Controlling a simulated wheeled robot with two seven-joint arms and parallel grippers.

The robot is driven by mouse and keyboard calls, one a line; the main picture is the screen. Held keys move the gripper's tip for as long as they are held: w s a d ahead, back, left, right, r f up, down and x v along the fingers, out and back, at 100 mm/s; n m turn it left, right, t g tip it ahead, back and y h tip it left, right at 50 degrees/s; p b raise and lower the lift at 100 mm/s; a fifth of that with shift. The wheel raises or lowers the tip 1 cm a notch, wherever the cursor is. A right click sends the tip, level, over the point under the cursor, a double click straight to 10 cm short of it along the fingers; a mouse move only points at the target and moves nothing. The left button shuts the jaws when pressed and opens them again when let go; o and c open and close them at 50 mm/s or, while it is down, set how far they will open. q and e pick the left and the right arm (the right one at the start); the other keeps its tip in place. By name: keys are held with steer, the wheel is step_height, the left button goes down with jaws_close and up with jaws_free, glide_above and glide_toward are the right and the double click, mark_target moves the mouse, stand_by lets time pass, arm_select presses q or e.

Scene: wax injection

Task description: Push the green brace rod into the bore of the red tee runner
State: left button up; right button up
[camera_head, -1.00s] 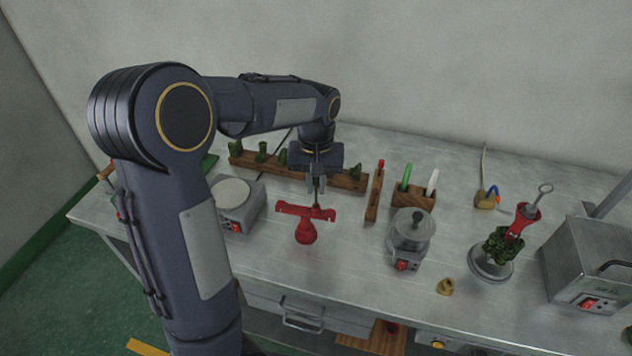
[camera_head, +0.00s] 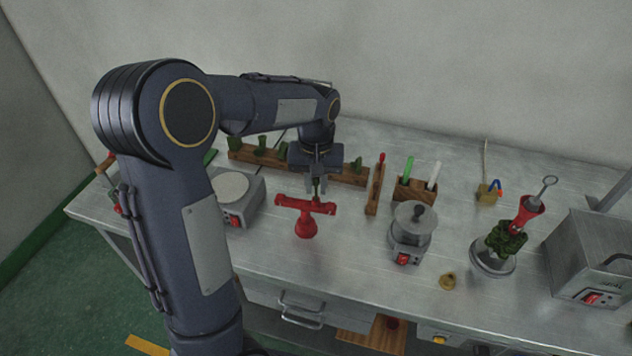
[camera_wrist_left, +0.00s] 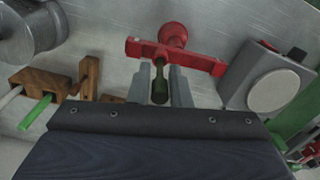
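The red tee runner (camera_head: 305,229) stands on the metal bench with its crossbar on top and a rounded base below. It also shows in the left wrist view (camera_wrist_left: 198,57). My left gripper (camera_head: 316,193) is just behind the crossbar, pointing down. In the left wrist view, the dark green brace rod (camera_wrist_left: 160,88) sits between its two fingers (camera_wrist_left: 160,88), with its narrower end at the middle of the crossbar. Whether the rod has entered the bore cannot be told. My right gripper is not in view.
A wooden rack (camera_head: 268,161) with green parts stands behind. A round-topped hot plate (camera_head: 233,188) is left of the runner. A small wooden stand (camera_head: 374,192), a pen block (camera_head: 414,193) and a lidded pot (camera_head: 411,228) are to the right.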

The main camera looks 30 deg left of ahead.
arm_select(q)
steer(key=o, duration=0.4)
steer(key=shift+r, duration=0.1)
step_height(320, 180, up, 8)
steer(key=shift+f, duration=0.15)
stand_by(0.6)
